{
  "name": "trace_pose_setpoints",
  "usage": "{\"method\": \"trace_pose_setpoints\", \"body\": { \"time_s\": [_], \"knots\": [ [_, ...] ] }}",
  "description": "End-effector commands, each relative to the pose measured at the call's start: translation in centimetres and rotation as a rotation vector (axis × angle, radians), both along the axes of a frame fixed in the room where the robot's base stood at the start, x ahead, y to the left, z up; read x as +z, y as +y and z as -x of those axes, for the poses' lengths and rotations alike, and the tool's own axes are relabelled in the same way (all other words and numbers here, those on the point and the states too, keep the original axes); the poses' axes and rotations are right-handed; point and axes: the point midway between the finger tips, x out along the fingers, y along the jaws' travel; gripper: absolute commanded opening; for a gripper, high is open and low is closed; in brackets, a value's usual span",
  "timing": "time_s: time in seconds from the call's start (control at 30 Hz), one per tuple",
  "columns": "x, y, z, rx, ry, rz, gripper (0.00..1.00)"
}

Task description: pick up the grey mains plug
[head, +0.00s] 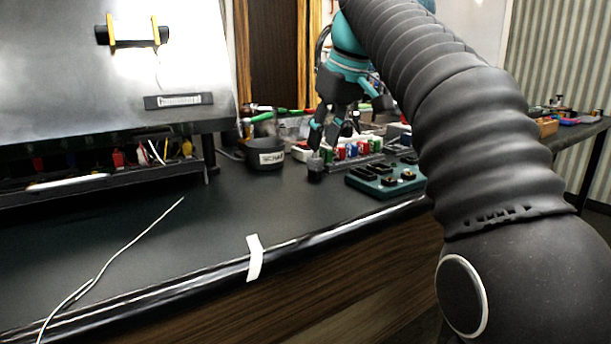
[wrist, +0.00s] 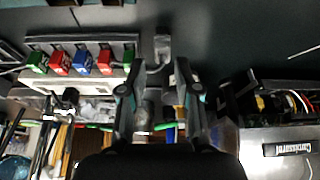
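The grey mains plug (head: 315,168) stands on the dark bench, just left of the row of coloured plugs. In the wrist view the plug (wrist: 162,46) is at upper centre, beyond my fingertips and roughly in line with the gap between them. My gripper (head: 323,138) points down above the plug, with its fingers apart and nothing seen between them. In the wrist view my gripper (wrist: 153,78) shows one finger on each side of the gap. The fingers appear clear of the plug.
Red, blue and green plugs (wrist: 82,62) sit in a strip close beside the grey plug. A dark labelled bowl (head: 264,154) stands to the left. A green tray (head: 387,181) lies near the front edge. Clutter lies behind; the bench's front left is mostly clear.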

Motion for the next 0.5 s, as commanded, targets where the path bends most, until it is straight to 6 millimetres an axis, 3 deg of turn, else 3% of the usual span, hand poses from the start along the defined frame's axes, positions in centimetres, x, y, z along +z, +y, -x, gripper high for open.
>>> {"method": "trace_pose_setpoints", "body": {
  "time_s": [0.23, 0.5],
  "knots": [
    [-1.3, 0.5, -0.3, 0.001, 0.0, 0.0, 0.32],
    [-4.6, 1.7, -1.3, 0.002, 0.001, -0.001, 0.32]
  ]
}}
